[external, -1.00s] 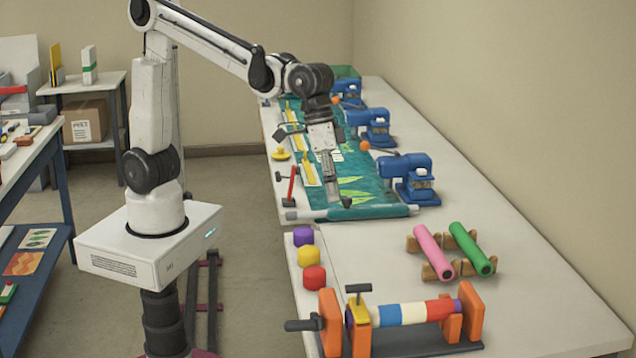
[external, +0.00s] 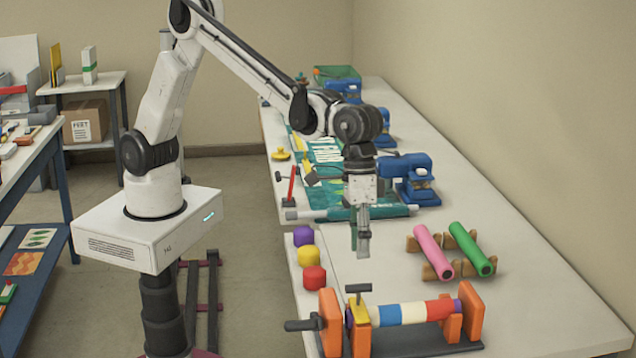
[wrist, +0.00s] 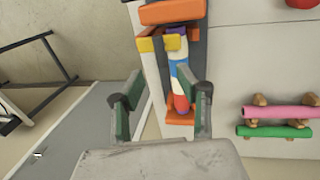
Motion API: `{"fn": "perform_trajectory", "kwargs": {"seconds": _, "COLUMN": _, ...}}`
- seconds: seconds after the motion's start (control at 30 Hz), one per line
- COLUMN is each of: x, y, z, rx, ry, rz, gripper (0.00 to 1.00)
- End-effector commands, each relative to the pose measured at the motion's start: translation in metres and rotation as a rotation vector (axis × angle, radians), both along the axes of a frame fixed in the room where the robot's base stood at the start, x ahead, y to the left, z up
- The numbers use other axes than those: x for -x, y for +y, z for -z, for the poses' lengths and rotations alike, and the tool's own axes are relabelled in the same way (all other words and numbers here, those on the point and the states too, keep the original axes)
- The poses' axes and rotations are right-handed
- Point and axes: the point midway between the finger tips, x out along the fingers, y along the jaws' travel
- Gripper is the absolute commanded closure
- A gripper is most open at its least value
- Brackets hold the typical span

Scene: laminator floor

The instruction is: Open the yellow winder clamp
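The winder (external: 430,348) stands at the near end of the bench, with orange end plates and a roll (external: 405,314) striped in blue, white and red. The yellow clamp (external: 360,312) sits around the roll's left end, with a dark T-handle (external: 358,289) on top. In the wrist view the yellow clamp (wrist: 146,44) shows beyond my fingers, near the top. My gripper (external: 363,250) points down above the bench, behind the winder and apart from it. In the wrist view my gripper (wrist: 162,92) has its fingers spread with nothing held between them.
Pink (external: 433,250) and green (external: 472,248) rolls lie on a wooden rack to the right. Purple (external: 304,236), yellow (external: 308,257) and red (external: 314,277) knobs line the left edge. A crank (external: 305,324) sticks out left of the winder. Blue machines (external: 407,178) stand farther back.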

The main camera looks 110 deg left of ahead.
Motion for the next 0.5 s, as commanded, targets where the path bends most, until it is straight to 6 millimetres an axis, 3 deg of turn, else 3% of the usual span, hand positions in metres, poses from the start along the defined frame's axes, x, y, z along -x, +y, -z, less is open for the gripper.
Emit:
{"fn": "perform_trajectory", "kwargs": {"seconds": 0.3, "x": -0.006, "y": -0.010, "z": 0.058, "rx": 0.000, "ry": 0.000, "rz": 0.000, "gripper": 0.66}}
{"fn": "perform_trajectory", "kwargs": {"seconds": 0.5, "x": -0.008, "y": -0.014, "z": 0.083, "rx": 0.000, "ry": 0.000, "rz": -0.001, "gripper": 0.66}}
